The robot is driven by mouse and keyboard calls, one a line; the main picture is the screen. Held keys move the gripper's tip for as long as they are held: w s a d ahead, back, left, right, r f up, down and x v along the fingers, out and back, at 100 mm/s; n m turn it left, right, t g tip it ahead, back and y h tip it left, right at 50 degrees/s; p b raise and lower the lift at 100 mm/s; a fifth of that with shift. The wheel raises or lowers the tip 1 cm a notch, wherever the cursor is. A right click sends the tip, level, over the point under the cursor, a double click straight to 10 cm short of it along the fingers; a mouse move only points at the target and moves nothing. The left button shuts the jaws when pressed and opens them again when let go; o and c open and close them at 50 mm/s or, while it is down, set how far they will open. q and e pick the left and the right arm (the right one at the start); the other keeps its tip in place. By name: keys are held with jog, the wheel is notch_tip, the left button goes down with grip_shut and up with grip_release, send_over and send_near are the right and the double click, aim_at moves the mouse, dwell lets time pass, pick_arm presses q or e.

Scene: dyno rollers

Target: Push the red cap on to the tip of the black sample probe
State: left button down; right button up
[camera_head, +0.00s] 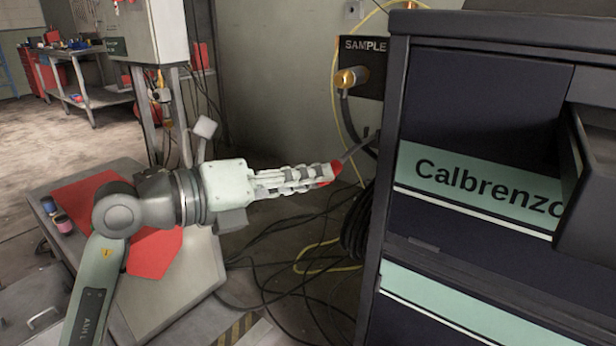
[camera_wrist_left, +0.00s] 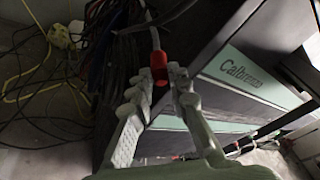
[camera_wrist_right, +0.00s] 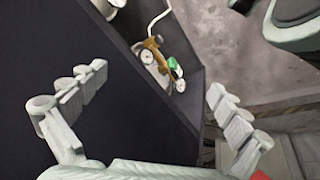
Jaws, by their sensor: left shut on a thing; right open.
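The red cap (camera_head: 336,167) is held between the fingertips of my left gripper (camera_head: 324,175), in front of the cabinet's left side. In the left wrist view, the cap (camera_wrist_left: 159,60) stands out beyond the closed fingertips (camera_wrist_left: 161,78). The thin sample probe (camera_head: 355,149) slants down from the right to the cap. It also shows in the left wrist view (camera_wrist_left: 153,33), where its end meets the cap's far end. How deep the tip sits in the cap is hidden. My right gripper (camera_wrist_right: 157,82) is open and empty in the right wrist view.
The dark Calbrenzo cabinet (camera_head: 470,120) stands close on the right. The SAMPLE panel (camera_head: 362,70) with a brass fitting (camera_head: 351,77) is behind. Loose cables (camera_head: 300,262) lie below. A low bench (camera_head: 200,280) with a red sheet is at the left.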

pick_arm(q)
jog(key=shift+w+d+r+p, duration=0.15)
jog(key=shift+w+d+p, duration=0.15)
jog(key=shift+w+p, duration=0.15)
dwell(0.3)
jog(key=c, duration=1.4)
grip_release()
jog(key=shift+o, duration=0.2)
